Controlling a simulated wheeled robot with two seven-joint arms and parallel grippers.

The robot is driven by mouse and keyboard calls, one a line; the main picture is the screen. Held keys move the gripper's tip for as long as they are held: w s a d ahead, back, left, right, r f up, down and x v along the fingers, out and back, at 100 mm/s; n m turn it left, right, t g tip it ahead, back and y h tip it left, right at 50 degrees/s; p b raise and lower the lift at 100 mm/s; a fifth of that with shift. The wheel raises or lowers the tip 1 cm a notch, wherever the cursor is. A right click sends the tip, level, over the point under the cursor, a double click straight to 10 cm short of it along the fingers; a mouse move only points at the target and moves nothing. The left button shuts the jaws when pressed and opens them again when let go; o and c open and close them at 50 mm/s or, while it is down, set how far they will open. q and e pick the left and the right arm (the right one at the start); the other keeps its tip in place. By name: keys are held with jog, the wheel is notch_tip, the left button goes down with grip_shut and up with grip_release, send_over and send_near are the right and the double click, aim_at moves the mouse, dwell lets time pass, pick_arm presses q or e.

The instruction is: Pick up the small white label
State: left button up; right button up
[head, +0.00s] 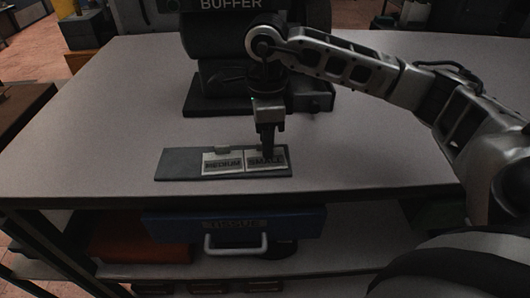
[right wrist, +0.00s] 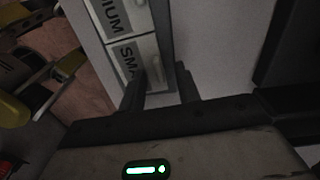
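The small white label (head: 280,167), marked SMALL, lies on a dark flat holder (head: 180,166) near the table's front edge. The label marked MEDIUM (head: 222,166) lies to its left. My right gripper (head: 267,153) points down over the small label and hides part of it. In the right wrist view the small label (right wrist: 127,60) shows just beyond my fingers (right wrist: 162,88). The fingers stand apart with a gap between them, and I see nothing gripped. I cannot tell whether a fingertip touches the label. My left gripper is not in view.
A dark buffer machine (head: 215,45) stands on the table (head: 90,110) behind the holder. A blue drawer (head: 180,225) with a pale handle hangs below the front edge. The table is clear left and right of the holder.

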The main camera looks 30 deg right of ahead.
grip_shut()
jog(key=shift+r, duration=0.1)
